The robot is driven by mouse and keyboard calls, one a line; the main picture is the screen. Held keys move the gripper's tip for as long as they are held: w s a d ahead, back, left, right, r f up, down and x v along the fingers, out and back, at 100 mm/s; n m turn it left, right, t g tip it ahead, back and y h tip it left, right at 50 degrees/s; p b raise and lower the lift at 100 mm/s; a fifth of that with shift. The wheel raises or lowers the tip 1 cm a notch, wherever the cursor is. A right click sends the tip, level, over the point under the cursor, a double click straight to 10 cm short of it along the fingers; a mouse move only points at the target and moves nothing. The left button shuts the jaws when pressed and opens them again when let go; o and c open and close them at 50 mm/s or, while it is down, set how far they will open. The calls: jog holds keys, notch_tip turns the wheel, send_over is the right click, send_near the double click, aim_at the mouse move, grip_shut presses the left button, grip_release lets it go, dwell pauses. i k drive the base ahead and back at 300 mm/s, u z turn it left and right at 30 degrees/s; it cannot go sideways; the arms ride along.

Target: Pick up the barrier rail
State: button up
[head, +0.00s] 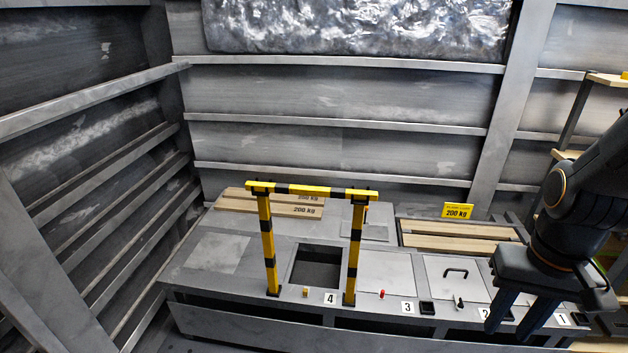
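The barrier rail (312,190) is a yellow and black striped bar. It lies level across the tops of two striped posts, the left post (268,245) and the right post (354,252), which stand on the grey bench in front of and beside an open dark hatch. Dark brackets show where the bar meets the posts. My gripper (509,330) is at the lower right, pointing down, with its two dark fingers apart and nothing seen between them. It is well to the right of the rail and lower in the picture.
The grey bench (205,282) has an open hatch (316,268), closed panels, a handle (455,272) and number plates. Wooden boards (270,202) lie behind the rail at left, more boards (462,238) at right by a yellow 200 kg sign (457,211). Ribbed metal walls stand behind and left.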

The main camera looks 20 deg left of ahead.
aim_at(360, 195)
jog(key=u, duration=0.5)
jog(key=i, duration=0.95)
jog(key=u, duration=0.55)
